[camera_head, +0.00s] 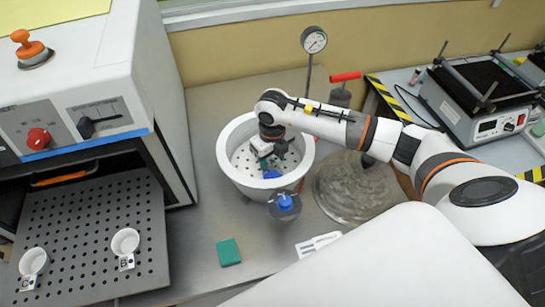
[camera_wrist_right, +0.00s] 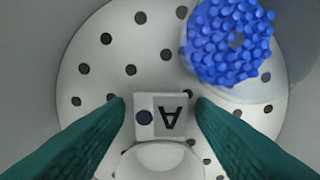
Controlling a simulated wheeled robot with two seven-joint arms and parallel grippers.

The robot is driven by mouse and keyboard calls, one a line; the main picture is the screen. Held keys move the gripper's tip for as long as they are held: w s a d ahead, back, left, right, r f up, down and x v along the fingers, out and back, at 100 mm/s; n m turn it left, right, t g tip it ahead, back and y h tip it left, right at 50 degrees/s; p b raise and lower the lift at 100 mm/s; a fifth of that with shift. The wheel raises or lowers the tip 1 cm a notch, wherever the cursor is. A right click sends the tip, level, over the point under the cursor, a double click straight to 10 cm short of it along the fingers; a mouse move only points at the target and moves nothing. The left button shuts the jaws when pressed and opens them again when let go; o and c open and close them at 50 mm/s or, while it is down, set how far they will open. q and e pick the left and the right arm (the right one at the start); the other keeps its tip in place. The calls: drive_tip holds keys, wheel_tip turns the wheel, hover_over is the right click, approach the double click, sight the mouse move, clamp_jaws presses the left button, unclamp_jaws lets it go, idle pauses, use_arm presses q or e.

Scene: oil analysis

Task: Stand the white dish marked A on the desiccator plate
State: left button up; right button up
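The white dish marked A (camera_wrist_right: 160,163) is at the bottom of the right wrist view, with its tag (camera_wrist_right: 172,117) lying between my right gripper's fingers. The holed white desiccator plate (camera_wrist_right: 120,55) lies below it; whether the dish touches the plate is hard to tell. My right gripper (camera_wrist_right: 160,108) has teal fingers on both sides of the tag, with a narrow gap at each side. In the head view the right gripper (camera_head: 274,150) reaches down inside the white desiccator bowl (camera_head: 230,165) and largely hides the dish. My left gripper is not in view.
Blue beads (camera_wrist_right: 230,40) in a clear dish sit beside the tag. A glass lid (camera_head: 355,190) lies right of the bowl. Dishes B (camera_head: 125,241) and C (camera_head: 33,262) stand on the perforated oven shelf (camera_head: 85,220). A green block (camera_head: 228,252) lies in front.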

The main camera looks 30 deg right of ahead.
sight(272, 159)
drive_tip(key=shift+r, duration=0.15)
wheel_tip(272, 159, up, 12)
drive_tip(key=b, duration=0.3)
idle(0.6)
